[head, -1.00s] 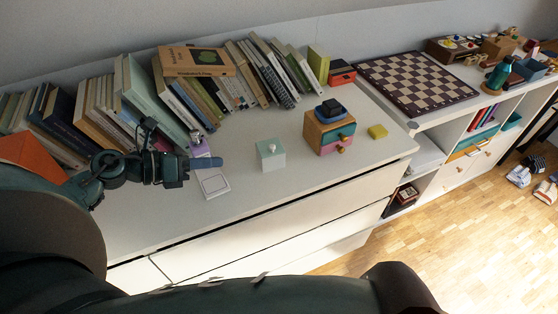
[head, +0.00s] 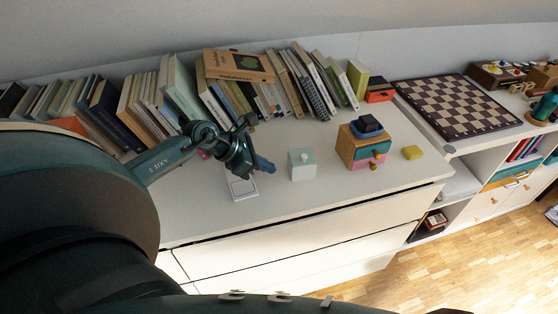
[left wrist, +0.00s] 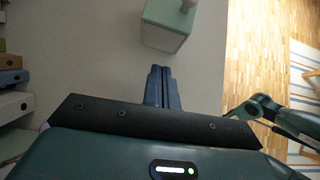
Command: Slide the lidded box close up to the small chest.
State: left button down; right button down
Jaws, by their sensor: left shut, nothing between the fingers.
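The chest has a wooden body with teal and pink drawer fronts. My left gripper (head: 268,165) is just left of the box, fingers shut and empty, pointing toward it. In the left wrist view the shut fingertips (left wrist: 163,70) sit just short of the box (left wrist: 162,38). My right gripper is not recognizable in any view.
Dark blue items (head: 368,125) lie on the chest, and a yellow block (head: 412,152) is right of it. Leaning books (head: 235,95) line the back. The top between box and chest is clear.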

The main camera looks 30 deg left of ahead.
aim_at(311, 155)
pick_arm(q)
jog(key=w+d, duration=0.2)
jog(key=shift+w+d+r+p, duration=0.1)
jog(key=shift+w+r+p, duration=0.05)
jog(key=shift+w+p, duration=0.2)
pick_arm(e)
jog(key=shift+d, duration=0.2)
